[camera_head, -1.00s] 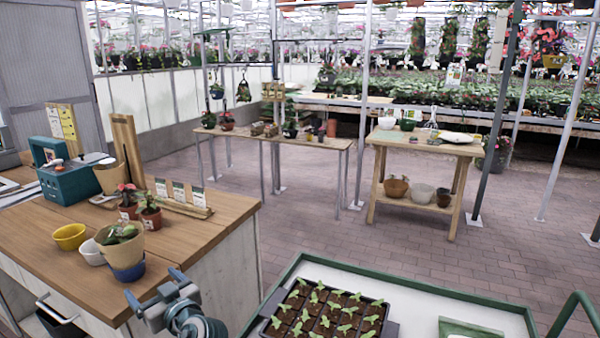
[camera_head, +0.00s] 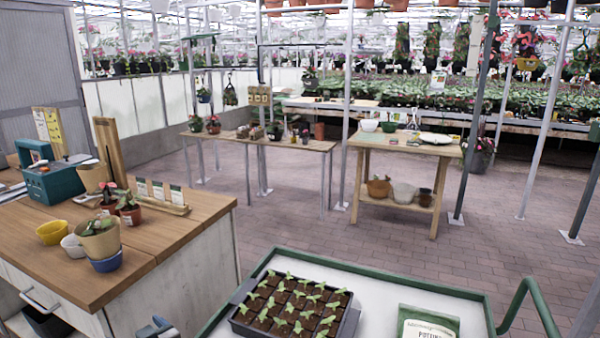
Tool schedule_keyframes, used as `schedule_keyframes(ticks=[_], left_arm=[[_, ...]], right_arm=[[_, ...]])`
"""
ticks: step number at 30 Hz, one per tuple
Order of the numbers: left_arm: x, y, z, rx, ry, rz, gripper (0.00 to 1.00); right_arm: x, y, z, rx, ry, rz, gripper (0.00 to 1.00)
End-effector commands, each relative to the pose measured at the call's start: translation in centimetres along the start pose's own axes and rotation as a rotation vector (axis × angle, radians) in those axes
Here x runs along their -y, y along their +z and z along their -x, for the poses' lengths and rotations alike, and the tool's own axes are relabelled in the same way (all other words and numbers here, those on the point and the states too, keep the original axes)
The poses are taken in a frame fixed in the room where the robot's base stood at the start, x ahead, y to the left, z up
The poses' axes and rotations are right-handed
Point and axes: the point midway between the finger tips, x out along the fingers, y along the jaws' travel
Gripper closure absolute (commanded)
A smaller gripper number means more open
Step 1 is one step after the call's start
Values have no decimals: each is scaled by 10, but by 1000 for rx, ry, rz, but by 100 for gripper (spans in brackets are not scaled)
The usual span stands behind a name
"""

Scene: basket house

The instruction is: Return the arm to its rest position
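A small blue-grey piece of my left arm's end (camera_head: 157,327) shows at the bottom edge, just below and in front of the wooden bench (camera_head: 150,262). Most of it is cut off, so I cannot see its fingers or whether it holds anything. It appears apart from the pots on the bench. My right arm and gripper are not in view.
A green-rimmed cart (camera_head: 388,283) with a black seedling tray (camera_head: 290,305) and a potting bag (camera_head: 428,322) stands in front.

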Motion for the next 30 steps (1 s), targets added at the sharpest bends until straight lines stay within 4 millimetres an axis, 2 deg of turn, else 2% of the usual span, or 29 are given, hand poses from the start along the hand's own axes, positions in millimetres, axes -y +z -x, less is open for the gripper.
schedule_keyframes(ticks=[1, 5, 8, 12, 15, 21, 30], left_arm=[[8, 14, 3, 36, 9, -21, 16], [29, 52, 14, 149, 47, -82, 16], [50, 87, 30, 261, 97, -149, 16], [84, 142, 69, 457, 221, -282, 16], [102, 169, 98, 568, 313, -365, 16], [128, 199, 146, 718, 469, -490, 16], [160, 222, 211, 879, 680, -635, 16]], right_arm=[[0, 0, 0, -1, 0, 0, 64], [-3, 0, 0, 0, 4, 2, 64], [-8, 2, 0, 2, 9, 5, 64], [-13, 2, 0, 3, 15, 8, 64], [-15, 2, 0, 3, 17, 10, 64], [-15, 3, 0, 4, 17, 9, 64], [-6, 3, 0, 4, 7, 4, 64]])
